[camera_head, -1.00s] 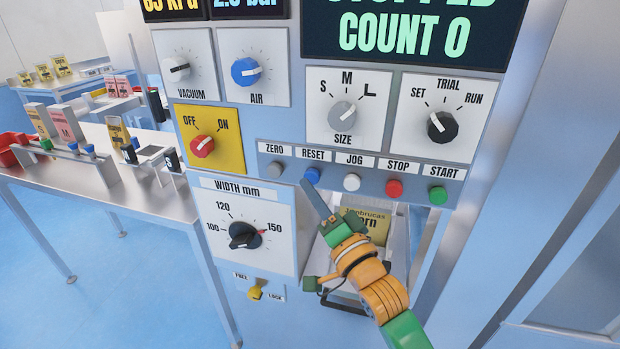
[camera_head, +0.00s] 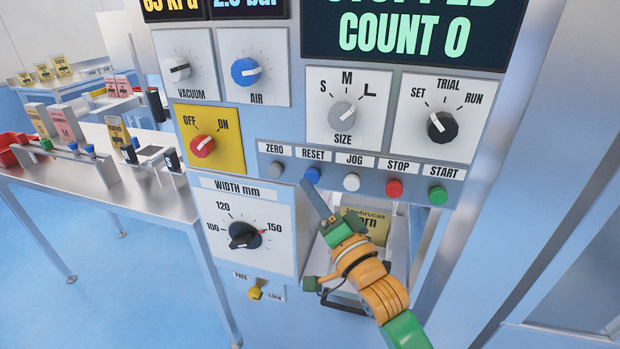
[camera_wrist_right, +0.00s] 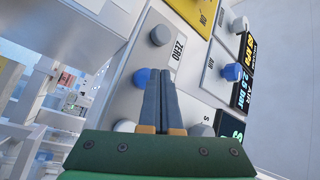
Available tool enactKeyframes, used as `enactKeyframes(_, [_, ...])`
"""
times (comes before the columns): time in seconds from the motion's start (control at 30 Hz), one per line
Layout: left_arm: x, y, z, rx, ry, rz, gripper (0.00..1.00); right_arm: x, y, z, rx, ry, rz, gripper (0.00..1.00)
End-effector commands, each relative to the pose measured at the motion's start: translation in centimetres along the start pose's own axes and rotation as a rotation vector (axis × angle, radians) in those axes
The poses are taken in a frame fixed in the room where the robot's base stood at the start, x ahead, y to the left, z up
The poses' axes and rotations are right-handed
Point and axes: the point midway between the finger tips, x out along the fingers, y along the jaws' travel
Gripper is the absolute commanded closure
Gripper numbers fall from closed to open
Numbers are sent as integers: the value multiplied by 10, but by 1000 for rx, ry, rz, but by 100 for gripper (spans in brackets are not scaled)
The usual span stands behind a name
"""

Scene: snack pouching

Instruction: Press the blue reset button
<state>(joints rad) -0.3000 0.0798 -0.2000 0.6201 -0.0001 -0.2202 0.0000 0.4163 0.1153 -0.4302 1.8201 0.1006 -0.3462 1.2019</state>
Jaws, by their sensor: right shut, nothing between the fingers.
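The blue reset button (camera_head: 312,175) sits under the RESET label in the button row of the machine panel. In the right wrist view the blue button (camera_wrist_right: 141,77) is just beyond my fingertips, slightly to their left. My right gripper (camera_head: 307,184) is shut and empty, with its fingertips right below the button in the head view. In the right wrist view the shut fingers (camera_wrist_right: 160,76) point at the panel. I cannot tell whether the tips touch the button. My left gripper is not in view.
The grey zero button (camera_head: 276,168) and white jog button (camera_head: 351,182) flank the reset button. The red stop button (camera_head: 394,187) and green start button (camera_head: 438,195) are further right. The width dial (camera_head: 244,236) is below left. A yellow pouch (camera_head: 372,222) shows behind my right gripper.

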Motion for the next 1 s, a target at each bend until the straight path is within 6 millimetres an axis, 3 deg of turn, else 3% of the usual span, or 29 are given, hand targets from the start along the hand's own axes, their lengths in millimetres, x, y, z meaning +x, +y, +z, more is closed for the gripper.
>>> enactKeyframes(1.0, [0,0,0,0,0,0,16,10,7,-7,-1,0,0,100])
